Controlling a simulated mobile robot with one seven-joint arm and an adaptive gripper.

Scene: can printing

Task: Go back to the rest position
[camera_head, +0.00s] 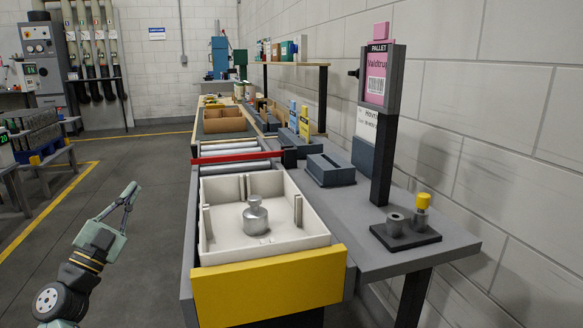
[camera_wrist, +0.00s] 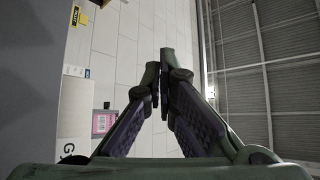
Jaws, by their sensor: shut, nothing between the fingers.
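My gripper (camera_head: 128,192) is at the lower left in the head view, left of the conveyor and apart from it, over the floor. In the wrist view my gripper (camera_wrist: 160,84) has its fingertips together with nothing between them. The wrist view looks toward the wall and ceiling. A silver weight (camera_head: 255,218) stands upright inside a white tray (camera_head: 222,258) at the near end of the conveyor.
A yellow end plate (camera_head: 268,289) closes the conveyor's near end, and a red bar (camera_head: 238,155) crosses behind the tray. The grey side table (camera_head: 440,240) holds a pallet sign (camera_head: 377,78) and a dark block (camera_head: 407,236) with metal parts. The floor (camera_head: 150,240) around my arm is clear.

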